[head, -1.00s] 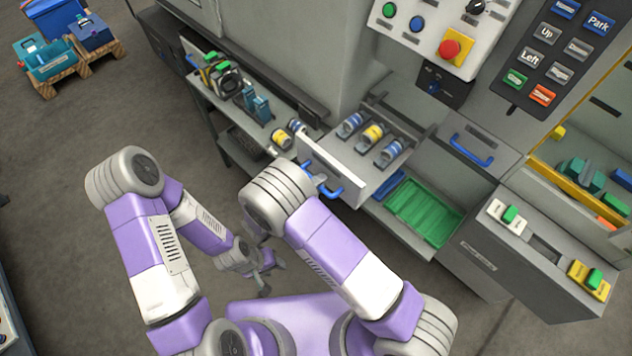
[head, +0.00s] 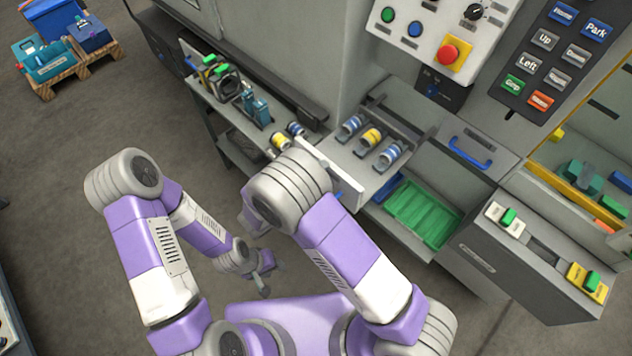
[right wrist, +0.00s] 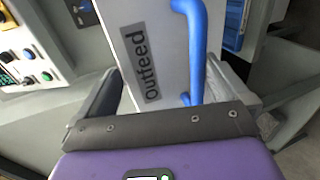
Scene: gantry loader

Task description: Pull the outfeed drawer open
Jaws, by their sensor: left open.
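The outfeed drawer (head: 360,163) juts out from the machine front in the head view, with several blue- and yellow-banded cylindrical parts in it. In the right wrist view its light front panel (right wrist: 150,45) bears the label "Outfeed" and a blue bar handle (right wrist: 196,50). My right gripper (right wrist: 163,85) is open in front of the panel, the handle between its spread fingers, nearer the right one. I cannot tell whether they touch it. In the head view my right arm hides that gripper and most of the handle. My left gripper (head: 268,277) is open and empty over the floor.
A green tray (head: 423,213) lies below and right of the drawer. A side bench (head: 235,105) with several parts stands left of it. A button panel (head: 440,38) with a red stop button is above. A grey control box (head: 530,262) stands at the right.

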